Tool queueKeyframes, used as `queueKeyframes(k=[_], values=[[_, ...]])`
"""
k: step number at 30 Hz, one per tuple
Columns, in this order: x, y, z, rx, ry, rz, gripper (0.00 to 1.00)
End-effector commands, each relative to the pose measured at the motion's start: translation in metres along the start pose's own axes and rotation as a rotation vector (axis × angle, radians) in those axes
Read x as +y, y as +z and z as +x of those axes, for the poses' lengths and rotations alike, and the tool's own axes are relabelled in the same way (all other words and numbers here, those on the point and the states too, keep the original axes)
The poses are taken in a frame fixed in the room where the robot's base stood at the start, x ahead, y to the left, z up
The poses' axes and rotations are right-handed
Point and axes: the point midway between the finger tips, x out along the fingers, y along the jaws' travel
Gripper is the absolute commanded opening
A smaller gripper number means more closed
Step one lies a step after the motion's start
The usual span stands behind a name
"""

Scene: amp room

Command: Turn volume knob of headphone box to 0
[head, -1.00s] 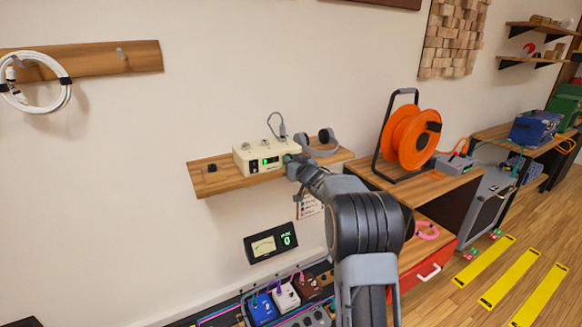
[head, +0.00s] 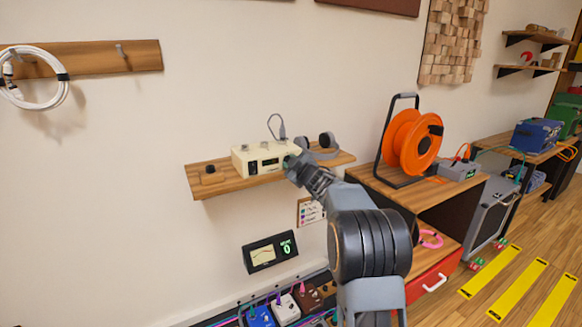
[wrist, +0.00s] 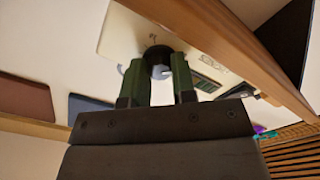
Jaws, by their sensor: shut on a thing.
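The headphone box (head: 246,161) is a cream box with several grey knobs on top and a dark display (head: 270,162) on its front. It stands on a wooden wall shelf (head: 215,183). My gripper (head: 291,164) is at the right end of the box's front. In the wrist view, the two dark green fingers of my gripper (wrist: 160,72) are closed around a dark round knob (wrist: 157,53) on the cream face (wrist: 125,35). The knob's pointer mark cannot be made out. The display also shows in the wrist view (wrist: 206,84), partly behind the right finger.
Headphones (head: 322,148) lie right of the box, and a small black item (head: 210,169) lies on the shelf's left end. A meter (head: 270,252) with a green 0 hangs below. An orange cable reel (head: 412,140) stands on the cabinet at right.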

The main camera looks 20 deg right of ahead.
Motion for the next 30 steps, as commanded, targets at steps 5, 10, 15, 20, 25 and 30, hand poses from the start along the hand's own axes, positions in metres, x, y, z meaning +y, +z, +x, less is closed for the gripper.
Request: queueKeyframes(k=[5,10,15,20,25,30], values=[[-0.0012,0.0012,0.0001,-0.001,-0.001,-0.043,0.01],[-0.0009,0.0009,0.0001,-0.001,-0.002,-0.062,0.01],[-0.0008,0.0007,0.0001,-0.001,-0.002,-0.064,0.01],[-0.0008,0.0007,0.0001,-0.001,-0.002,-0.064,0.01],[-0.0007,0.0006,0.0001,-0.001,-0.001,-0.063,0.35],[-0.0004,0.0003,0.0000,-0.001,-0.001,-0.063,0.35]])
